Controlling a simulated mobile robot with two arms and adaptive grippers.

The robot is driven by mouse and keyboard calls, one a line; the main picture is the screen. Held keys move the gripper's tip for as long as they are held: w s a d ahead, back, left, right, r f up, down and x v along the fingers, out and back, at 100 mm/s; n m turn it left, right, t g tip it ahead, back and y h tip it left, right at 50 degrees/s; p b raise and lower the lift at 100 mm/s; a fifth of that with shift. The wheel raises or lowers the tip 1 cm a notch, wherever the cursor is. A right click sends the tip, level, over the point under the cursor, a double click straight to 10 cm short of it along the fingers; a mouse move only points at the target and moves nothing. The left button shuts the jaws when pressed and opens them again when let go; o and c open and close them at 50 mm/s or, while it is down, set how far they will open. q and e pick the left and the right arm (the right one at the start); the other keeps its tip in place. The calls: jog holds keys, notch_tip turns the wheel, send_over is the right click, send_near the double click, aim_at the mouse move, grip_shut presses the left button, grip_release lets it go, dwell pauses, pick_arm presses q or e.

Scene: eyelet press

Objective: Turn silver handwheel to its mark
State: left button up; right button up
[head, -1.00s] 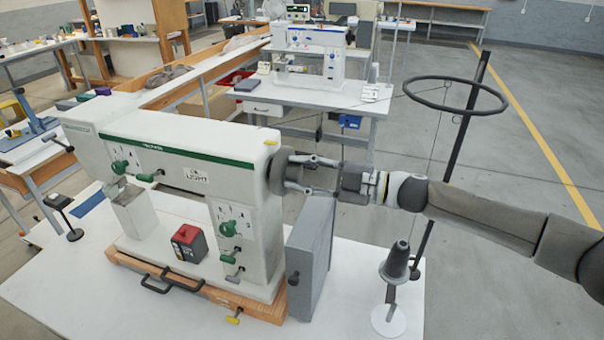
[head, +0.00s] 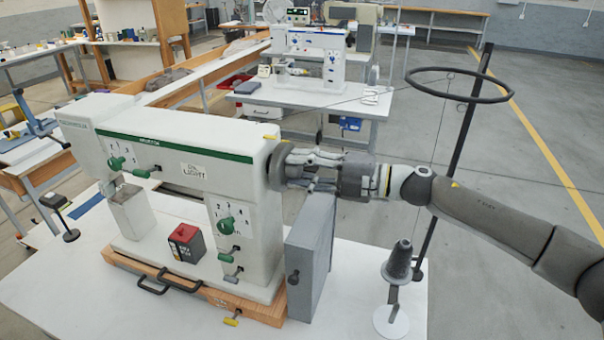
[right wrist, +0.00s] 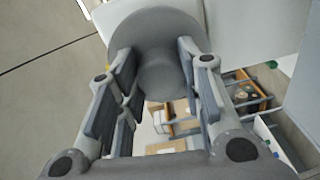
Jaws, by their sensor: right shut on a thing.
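The silver-grey handwheel (head: 277,166) sits on the right end of the large white sewing machine (head: 175,135). In the right wrist view its round disc (right wrist: 155,22) and its thick hub (right wrist: 163,78) show between the fingers. My right gripper (head: 292,170) reaches in from the right and is shut on the handwheel, with a finger on each side of the hub. Its fingers also show in the right wrist view (right wrist: 162,85). The gripper hides part of the wheel's face, and I cannot make out the mark. My left gripper is not in view.
A grey box (head: 309,258) stands right below the handwheel. A thread stand with a dark cone (head: 398,262) and a tall pole with a ring (head: 457,85) stand to the right, near my arm. A second sewing machine (head: 312,58) is on a table behind.

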jog(key=shift+f+n+b, duration=0.1)
jog(key=shift+n+b, duration=0.4)
jog(key=shift+n, duration=0.7)
jog(key=o, duration=1.1)
jog(key=shift+c, duration=0.2)
jog(key=v, duration=1.2)
